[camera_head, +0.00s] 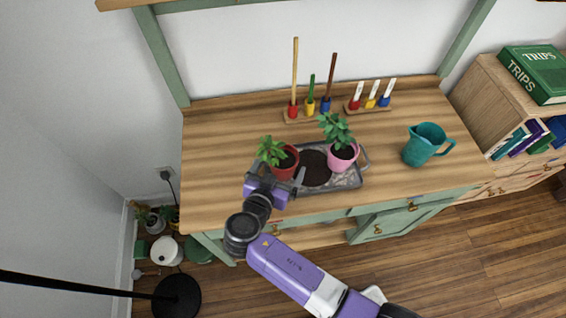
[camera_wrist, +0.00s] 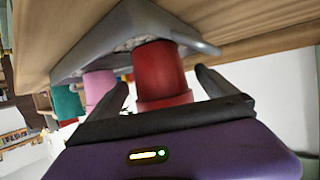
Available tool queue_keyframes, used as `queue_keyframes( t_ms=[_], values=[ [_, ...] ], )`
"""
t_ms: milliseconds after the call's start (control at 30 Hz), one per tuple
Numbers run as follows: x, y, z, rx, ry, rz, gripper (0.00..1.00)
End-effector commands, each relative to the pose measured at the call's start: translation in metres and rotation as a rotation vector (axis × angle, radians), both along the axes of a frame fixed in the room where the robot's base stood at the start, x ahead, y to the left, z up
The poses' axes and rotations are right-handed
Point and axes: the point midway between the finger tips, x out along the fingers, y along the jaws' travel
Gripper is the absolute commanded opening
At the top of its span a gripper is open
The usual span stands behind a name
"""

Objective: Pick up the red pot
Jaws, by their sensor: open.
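The red pot (camera_head: 285,170) holds a green plant and stands at the left end of a grey metal tray (camera_head: 345,181) on the wooden bench. My gripper (camera_head: 277,180) is at the pot, reaching in from the front. In the wrist view the red pot (camera_wrist: 160,75) sits between the two dark fingers of my gripper (camera_wrist: 160,92). The fingers are open, with a visible gap at the right finger.
A pink pot (camera_head: 342,158) with a plant stands on the tray to the right, beside dark soil (camera_head: 314,168). A teal pitcher (camera_head: 425,144) is further right. Tool racks (camera_head: 311,108) stand behind. The bench's left part (camera_head: 215,150) is clear.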

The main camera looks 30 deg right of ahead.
Motion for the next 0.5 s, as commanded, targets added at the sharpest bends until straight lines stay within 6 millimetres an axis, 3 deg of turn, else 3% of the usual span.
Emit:
queue_keyframes(
  t_ms=[200,433,500],
  values=[
    [0.014,-0.015,-0.008,0.001,0.0,-0.001,0.97],
    [0.015,-0.016,-0.009,0.0,0.0,0.001,0.97],
    [0.015,-0.016,-0.009,0.0,0.0,0.001,0.87]
  ],
)
